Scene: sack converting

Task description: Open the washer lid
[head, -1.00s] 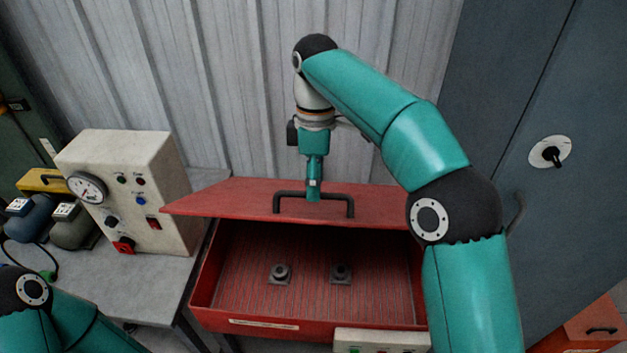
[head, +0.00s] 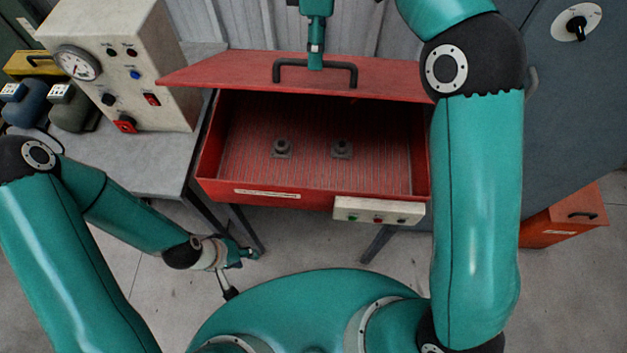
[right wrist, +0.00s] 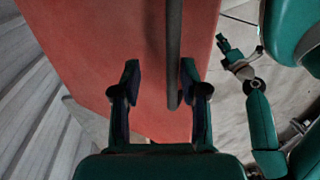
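The red washer lid (head: 230,72) is raised above the red washer tub (head: 315,195), and the tub's inside shows. A dark bar handle (head: 345,68) is on the lid, also seen in the right wrist view (right wrist: 174,50). My right gripper (head: 316,64) is at the handle's middle. In the right wrist view its fingers (right wrist: 160,85) are apart, with the bar between them, closer to the right-hand finger. Whether they touch it is unclear. My left gripper (head: 243,256) hangs low, left of the tub's front, away from the lid; its fingers are too small to read.
Two dark fittings (head: 282,148) stand on the ribbed tub floor. A small control box (head: 380,210) is on the tub's front. A beige gauge box (head: 110,65) stands on the grey bench (head: 160,158) at left. A grey cabinet (head: 575,120) is close on the right.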

